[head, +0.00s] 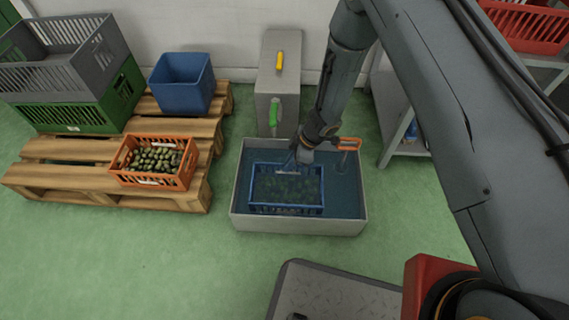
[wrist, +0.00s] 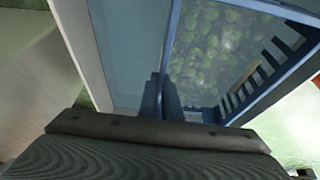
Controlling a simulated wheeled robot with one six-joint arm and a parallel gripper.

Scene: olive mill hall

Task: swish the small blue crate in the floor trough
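The small blue crate (head: 287,211), holding green olives, sits low in the water of the grey floor trough (head: 300,226). The water covers the olives, while the rim shows at about the surface. My gripper (head: 294,163) reaches down from above to the crate's far rim. In the wrist view, the two fingers of my gripper (wrist: 166,98) are close together on the crate's rim (wrist: 172,40), with olives to the right and open water to the left. The fingertips are partly hidden by the gripper body.
An orange crate of olives (head: 155,181) and a blue bin (head: 183,83) stand on wooden pallets (head: 70,185) at left, beside stacked grey and green crates (head: 85,114). A grey box (head: 279,60) stands behind the trough. A grey rack (head: 400,100) is at right.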

